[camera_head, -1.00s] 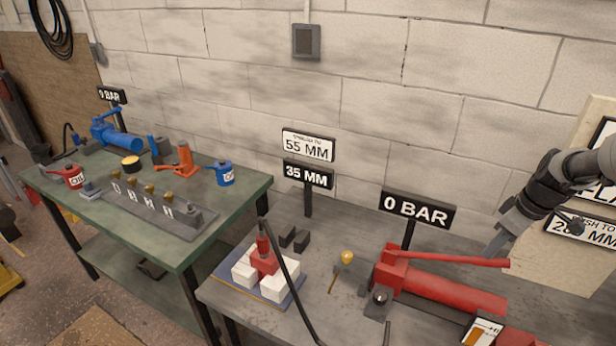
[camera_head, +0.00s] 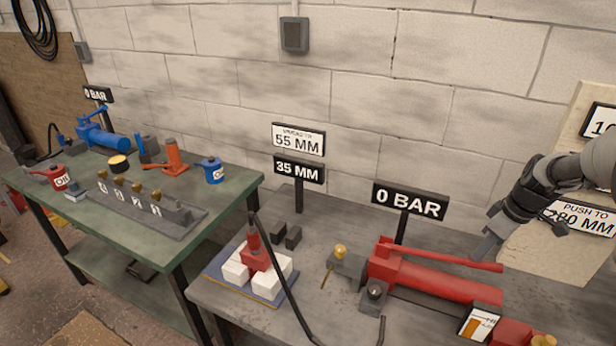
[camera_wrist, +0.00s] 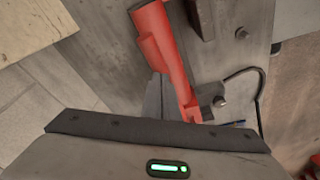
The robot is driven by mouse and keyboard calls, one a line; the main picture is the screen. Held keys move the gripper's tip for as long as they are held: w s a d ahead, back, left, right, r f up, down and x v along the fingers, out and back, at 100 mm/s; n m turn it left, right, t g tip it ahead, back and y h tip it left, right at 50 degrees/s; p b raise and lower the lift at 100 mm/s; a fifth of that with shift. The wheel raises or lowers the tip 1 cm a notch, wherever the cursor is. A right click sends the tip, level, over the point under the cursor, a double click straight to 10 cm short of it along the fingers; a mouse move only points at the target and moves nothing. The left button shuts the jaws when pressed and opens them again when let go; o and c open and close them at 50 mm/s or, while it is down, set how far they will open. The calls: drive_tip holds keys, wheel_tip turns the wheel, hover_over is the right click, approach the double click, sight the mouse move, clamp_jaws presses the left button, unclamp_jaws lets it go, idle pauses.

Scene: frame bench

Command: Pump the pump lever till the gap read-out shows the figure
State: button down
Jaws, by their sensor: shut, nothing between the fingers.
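The red hand pump (camera_head: 430,280) lies on the right-hand bench. Its red pump lever (camera_head: 440,254) runs low along the top, its free end to the right. My gripper (camera_head: 484,250) is shut and empty, with its tip at or just behind the lever's free end; I cannot tell if they touch. The gap read-out (camera_head: 299,170) shows 35 MM, under a white sign (camera_head: 298,139) reading 55 MM. The pressure read-out (camera_head: 409,201) shows 0 BAR. The red spreader (camera_head: 254,252) stands among white blocks (camera_head: 236,271). The wrist view shows the pump (camera_wrist: 168,60) ahead of the gripper.
A black hose (camera_head: 277,275) runs from the spreader across the bench front. A brass-knobbed valve (camera_head: 341,252) sits left of the pump. A board with signs (camera_head: 565,240) stands at the right. A green bench (camera_head: 200,245) with a blue pump (camera_head: 100,137) is at the left.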

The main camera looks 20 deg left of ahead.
wheel_tip(320, 180, down, 4)
drive_tip(key=shift+r+b, duration=0.2)
drive_tip(key=shift+b, duration=0.7)
drive_tip(key=shift+r+p, duration=2.45)
drive_tip(key=shift+r, duration=1.6)
wheel_tip(320, 180, down, 8)
drive_tip(key=b, duration=0.5)
drive_tip(key=shift+r, duration=0.15)
drive_tip(key=shift+r+p, duration=2.4)
drive_tip(key=shift+r, duration=1.45)
drive_tip(key=shift+f, duration=0.1)
drive_tip(key=shift+d+r, duration=0.1)
drive_tip(key=shift+r, duration=0.1)
drive_tip(key=shift+f, duration=0.1)
